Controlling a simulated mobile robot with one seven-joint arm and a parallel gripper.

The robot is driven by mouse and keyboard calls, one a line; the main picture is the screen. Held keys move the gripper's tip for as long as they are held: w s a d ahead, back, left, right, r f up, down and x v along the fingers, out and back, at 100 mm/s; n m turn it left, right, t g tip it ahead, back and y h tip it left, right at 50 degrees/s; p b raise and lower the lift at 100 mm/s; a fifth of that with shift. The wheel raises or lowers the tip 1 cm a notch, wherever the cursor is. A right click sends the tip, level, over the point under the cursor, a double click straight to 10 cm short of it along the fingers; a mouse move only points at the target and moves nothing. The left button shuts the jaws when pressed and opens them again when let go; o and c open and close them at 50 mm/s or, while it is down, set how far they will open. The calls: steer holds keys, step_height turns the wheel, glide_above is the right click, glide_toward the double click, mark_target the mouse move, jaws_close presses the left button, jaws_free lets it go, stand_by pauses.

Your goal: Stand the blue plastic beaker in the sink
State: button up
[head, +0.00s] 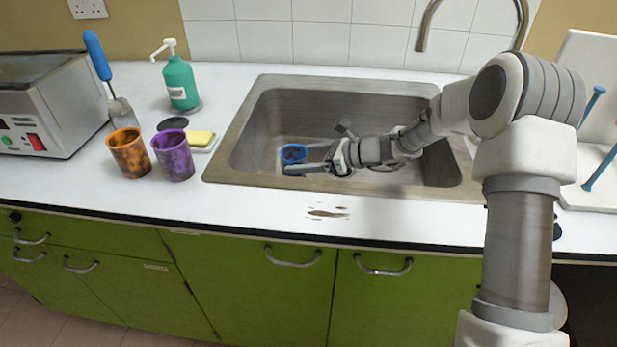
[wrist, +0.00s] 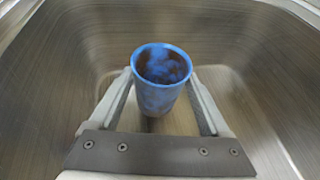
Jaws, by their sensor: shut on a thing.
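The blue plastic beaker (head: 292,153) is inside the metal sink (head: 232,150), towards its left side. In the wrist view the beaker (wrist: 158,98) is upright, with its open rim up and dark brown stains inside. My gripper (wrist: 165,95) has one finger on each side of the beaker and is shut on it. In the head view my gripper (head: 308,160) reaches into the sink from the right and partly covers the beaker. The beaker's base is low in the basin; I cannot tell whether it touches the sink floor.
An orange beaker (head: 128,154) and a purple beaker (head: 173,156) stand on the counter left of the sink. A yellow sponge (head: 199,138) and a green soap bottle (head: 180,82) are behind them. A tap (head: 424,30) arches over the sink's back right.

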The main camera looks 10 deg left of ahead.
steer(key=shift+f+b, duration=0.6)
steer(key=shift+f, duration=1.6)
steer(key=shift+f, duration=0.15)
steer(key=o, duration=1.3)
steer(key=shift+d+r, duration=0.25)
steer(key=shift+r, duration=0.05)
steer(key=p+v, duration=0.2)
steer(key=v, duration=0.9)
steer(key=shift+s+d+r+p, duration=0.15)
steer(key=shift+d+p, duration=0.1)
steer(key=shift+p, duration=0.15)
